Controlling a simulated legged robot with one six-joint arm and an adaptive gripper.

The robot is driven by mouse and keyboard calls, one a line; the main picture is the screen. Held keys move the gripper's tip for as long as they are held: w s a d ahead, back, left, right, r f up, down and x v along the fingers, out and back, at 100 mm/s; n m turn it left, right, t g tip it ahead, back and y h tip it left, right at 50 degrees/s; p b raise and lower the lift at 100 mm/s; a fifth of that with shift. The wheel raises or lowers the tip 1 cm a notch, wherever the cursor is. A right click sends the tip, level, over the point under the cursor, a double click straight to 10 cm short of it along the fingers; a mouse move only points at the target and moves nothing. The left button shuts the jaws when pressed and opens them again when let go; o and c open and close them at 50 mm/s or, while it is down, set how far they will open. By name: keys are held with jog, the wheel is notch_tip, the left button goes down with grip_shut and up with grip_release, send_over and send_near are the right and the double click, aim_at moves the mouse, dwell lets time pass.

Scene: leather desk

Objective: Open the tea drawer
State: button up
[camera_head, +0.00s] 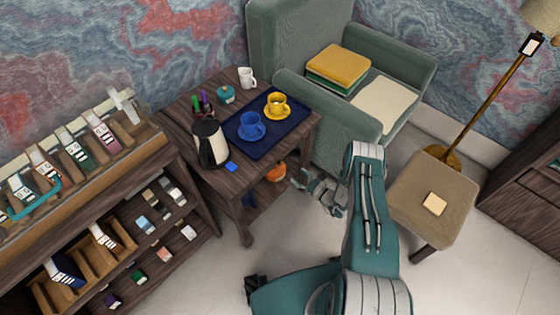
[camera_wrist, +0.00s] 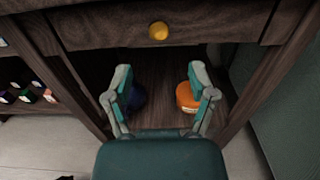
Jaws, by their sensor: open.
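The drawer (camera_wrist: 110,30) shows in the wrist view as a dark wooden front at the top of the small table, with a round yellow knob (camera_wrist: 158,31) in its middle. The drawer looks shut. My gripper (camera_wrist: 162,75) is open and empty, its two fingers apart below the knob and not touching it. In the head view my gripper (camera_head: 320,188) is beside the front of the wooden table (camera_head: 185,113), near its right legs. The drawer front cannot be made out clearly in the head view.
On the table, a blue tray (camera_head: 262,150) holds a blue cup (camera_head: 251,127) and a yellow cup (camera_head: 277,105); a kettle (camera_head: 210,143) stands beside it. An orange pot (camera_wrist: 187,97) sits below the drawer. A green armchair (camera_head: 335,130) and a stool (camera_head: 432,205) stand to the right.

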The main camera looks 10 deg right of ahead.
aim_at(281, 163)
jog(key=x, duration=0.9)
jog(key=shift+w+a, duration=0.2)
jog(key=shift+a, duration=0.05)
jog(key=shift+c, duration=0.2)
grip_shut()
